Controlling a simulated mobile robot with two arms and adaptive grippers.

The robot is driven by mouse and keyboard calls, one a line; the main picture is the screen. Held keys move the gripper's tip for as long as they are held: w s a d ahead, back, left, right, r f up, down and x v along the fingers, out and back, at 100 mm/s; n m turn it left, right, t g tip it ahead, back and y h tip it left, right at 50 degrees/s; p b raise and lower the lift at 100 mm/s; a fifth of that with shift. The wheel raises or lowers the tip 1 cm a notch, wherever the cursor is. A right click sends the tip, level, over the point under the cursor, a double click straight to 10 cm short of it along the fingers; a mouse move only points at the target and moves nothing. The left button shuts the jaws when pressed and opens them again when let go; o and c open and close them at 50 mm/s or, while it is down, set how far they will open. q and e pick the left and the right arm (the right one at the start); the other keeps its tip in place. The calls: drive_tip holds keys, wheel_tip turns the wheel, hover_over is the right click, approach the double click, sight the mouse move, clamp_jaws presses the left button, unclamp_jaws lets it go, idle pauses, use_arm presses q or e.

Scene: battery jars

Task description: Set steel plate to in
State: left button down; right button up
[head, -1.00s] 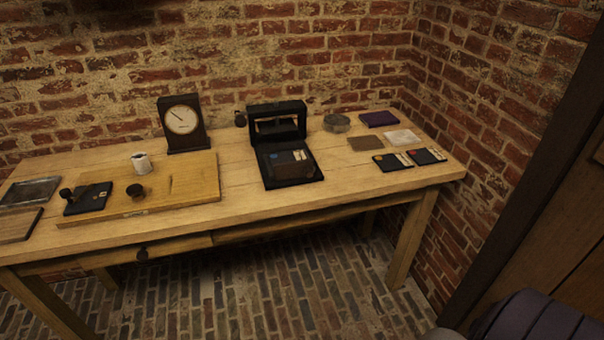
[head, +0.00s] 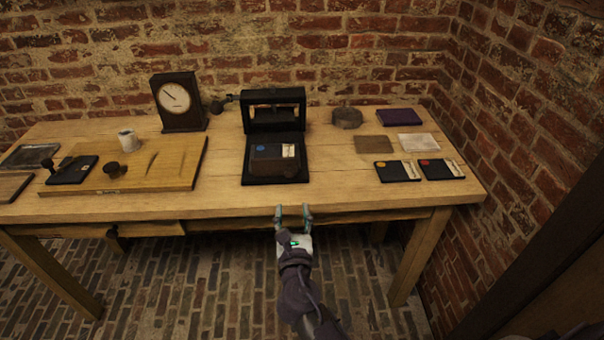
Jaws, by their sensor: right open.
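My right gripper (head: 293,212) is open and empty. Its two fingertips point up at the table's front edge, below the middle device. The black device (head: 275,118) has an upright frame on a flat base. A dark box (head: 268,158) with a blue dot and a pale label sits on that base. To the right lie a pale grey plate (head: 418,144) and a brown plate (head: 374,144), both flat. In front of them are two black pieces (head: 396,172) (head: 441,169) with pale strips. I cannot tell which piece is the steel plate. My left gripper is not in view.
The wooden table (head: 335,190) has clear room right of the device. A clock-like meter (head: 180,100) and a wooden board (head: 175,170) with a white cup (head: 127,139) are at left.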

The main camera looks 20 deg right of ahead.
sight(289, 175)
drive_tip(key=x, duration=1.3)
drive_tip(key=shift+w+f+b, duration=0.15)
drive_tip(key=shift+w+b, duration=0.05)
drive_tip(key=shift+b, duration=0.1)
clamp_jaws()
drive_tip(key=shift+w, duration=0.1)
